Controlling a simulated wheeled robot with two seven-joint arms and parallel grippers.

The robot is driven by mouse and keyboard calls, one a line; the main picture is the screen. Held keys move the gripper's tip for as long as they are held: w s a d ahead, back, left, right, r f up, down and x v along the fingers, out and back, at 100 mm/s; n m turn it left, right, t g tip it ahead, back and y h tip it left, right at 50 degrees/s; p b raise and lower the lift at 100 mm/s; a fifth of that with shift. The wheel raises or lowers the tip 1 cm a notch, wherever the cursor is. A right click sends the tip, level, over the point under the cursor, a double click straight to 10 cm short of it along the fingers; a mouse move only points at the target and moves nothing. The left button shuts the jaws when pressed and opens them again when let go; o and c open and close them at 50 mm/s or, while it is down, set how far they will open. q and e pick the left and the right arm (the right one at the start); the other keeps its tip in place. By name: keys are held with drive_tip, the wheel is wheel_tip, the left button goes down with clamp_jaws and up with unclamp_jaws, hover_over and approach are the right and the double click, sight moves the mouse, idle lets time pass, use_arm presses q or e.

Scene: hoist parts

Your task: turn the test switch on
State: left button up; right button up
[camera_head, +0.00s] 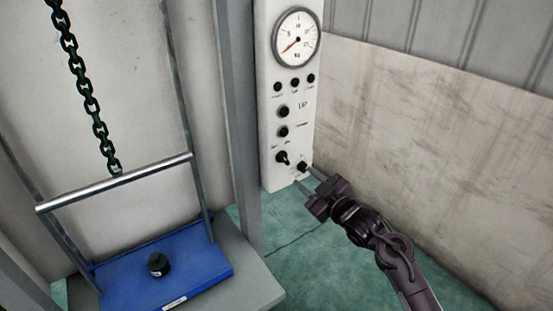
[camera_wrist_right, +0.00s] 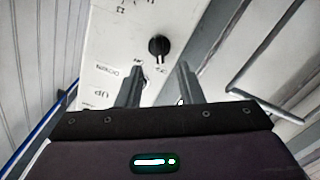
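The white control panel (camera_head: 269,120) stands upright beside a grey post. In the right wrist view, a black knob (camera_wrist_right: 158,46) shows beyond and between the open fingertips (camera_wrist_right: 160,69), seemingly not gripped. My left gripper is not in view.
A round gauge (camera_head: 297,38) and several black buttons sit higher on the panel. At left, a chain (camera_head: 92,105) hangs by a metal frame over a blue platform (camera_head: 205,262) with a black weight (camera_head: 159,264). A wall (camera_head: 430,140) stands at right; green floor (camera_head: 300,240) lies below.

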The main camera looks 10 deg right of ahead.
sight(286, 160)
drive_tip(key=x, duration=0.2)
drive_tip(key=r+p+x, duration=0.1)
drive_tip(key=x, duration=0.1)
drive_tip(key=p+x, duration=0.1)
drive_tip(key=x, duration=0.1)
drive_tip(key=shift+w+a+r, duration=0.15)
drive_tip(key=shift+w+a, duration=0.15)
drive_tip(key=shift+a, duration=0.05)
drive_tip(key=shift+w+a, duration=0.25)
drive_tip(key=shift+w, duration=0.35)
clamp_jaws()
